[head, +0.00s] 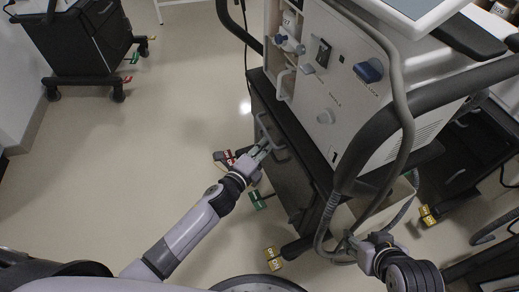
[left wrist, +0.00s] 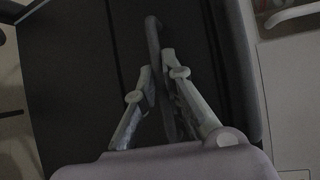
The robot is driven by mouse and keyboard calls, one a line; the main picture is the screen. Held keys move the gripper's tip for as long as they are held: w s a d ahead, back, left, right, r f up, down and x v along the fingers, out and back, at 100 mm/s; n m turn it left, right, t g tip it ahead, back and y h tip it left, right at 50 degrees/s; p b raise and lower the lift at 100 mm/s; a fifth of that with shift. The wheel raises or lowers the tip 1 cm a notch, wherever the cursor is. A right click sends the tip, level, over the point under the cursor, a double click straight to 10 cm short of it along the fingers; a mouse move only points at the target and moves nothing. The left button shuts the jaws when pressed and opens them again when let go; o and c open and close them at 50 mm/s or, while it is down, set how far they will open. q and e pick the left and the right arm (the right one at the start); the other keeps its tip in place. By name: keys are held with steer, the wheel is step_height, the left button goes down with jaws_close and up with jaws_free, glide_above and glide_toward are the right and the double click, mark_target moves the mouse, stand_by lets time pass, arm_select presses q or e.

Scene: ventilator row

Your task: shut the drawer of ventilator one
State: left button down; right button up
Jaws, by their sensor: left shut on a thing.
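Ventilator one (head: 335,85) is a pale machine with a dark lower cart, at the centre right of the head view. Its dark drawer front (head: 292,172) carries a grey bar handle (head: 277,136). My left gripper (head: 262,148) reaches the handle from the lower left. In the left wrist view my left gripper's fingers (left wrist: 160,85) sit on both sides of the handle (left wrist: 153,40) and are shut on it. How far the drawer stands out cannot be told. My right gripper (head: 352,244) is at the lower right, by the hoses; its fingers are too unclear to read.
Grey hoses (head: 403,120) hang down the front of the machine close to my right gripper. Castors with red, green and yellow tags (head: 272,258) stick out at the cart's foot. Another dark cart (head: 92,45) stands at the upper left. The floor (head: 120,150) on the left is clear.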

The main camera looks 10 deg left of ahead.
arm_select(q)
steer(key=shift+d, duration=0.1)
steer(key=c, duration=2)
jaws_free()
steer(key=shift+w, duration=0.1)
steer(key=shift+o, duration=0.2)
steer(key=v, duration=1.2)
